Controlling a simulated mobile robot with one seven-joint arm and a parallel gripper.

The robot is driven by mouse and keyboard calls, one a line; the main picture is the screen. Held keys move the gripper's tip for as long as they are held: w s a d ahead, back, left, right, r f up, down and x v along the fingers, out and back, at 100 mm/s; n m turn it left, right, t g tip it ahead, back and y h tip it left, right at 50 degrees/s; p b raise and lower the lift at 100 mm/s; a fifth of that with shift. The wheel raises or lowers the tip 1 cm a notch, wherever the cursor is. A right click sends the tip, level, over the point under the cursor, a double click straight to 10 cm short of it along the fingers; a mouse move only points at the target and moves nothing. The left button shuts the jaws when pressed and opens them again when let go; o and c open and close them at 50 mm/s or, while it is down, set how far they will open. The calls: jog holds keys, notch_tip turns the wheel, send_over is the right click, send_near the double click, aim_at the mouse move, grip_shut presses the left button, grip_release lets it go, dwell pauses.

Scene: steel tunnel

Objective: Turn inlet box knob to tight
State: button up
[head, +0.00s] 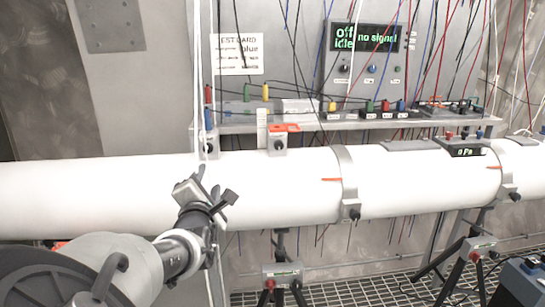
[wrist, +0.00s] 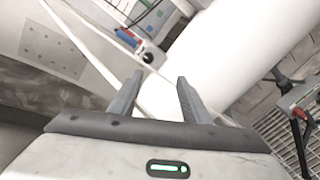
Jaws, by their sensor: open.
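A small grey box (head: 270,138) with a black knob (head: 278,146) and an orange plate on top sits above the white pipe (head: 100,195). A second dark knob (head: 209,149) shows further left, partly behind a thin white post. I cannot tell which one is the inlet box knob. My gripper (head: 214,187) is in front of the pipe, below and left of the orange-topped box, touching no knob that I can see. In the wrist view my gripper (wrist: 159,84) is open and empty. A black knob (wrist: 147,57) shows beyond its fingers, near blue and red connectors.
Many thin cables hang down there. Pipe clamps (head: 347,185) and tripod heads (head: 282,275) stand to the right. A metal grating (head: 360,292) lies below.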

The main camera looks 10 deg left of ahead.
jog(key=a+r+n, duration=0.1)
jog(key=b, duration=0.1)
send_near(208, 149)
jog(key=shift+t, duration=0.4)
jog(key=x, duration=0.9)
jog(key=shift+f, duration=0.4)
jog(key=shift+c, duration=0.4)
jog(key=c, duration=1)
jog(key=shift+o, duration=0.2)
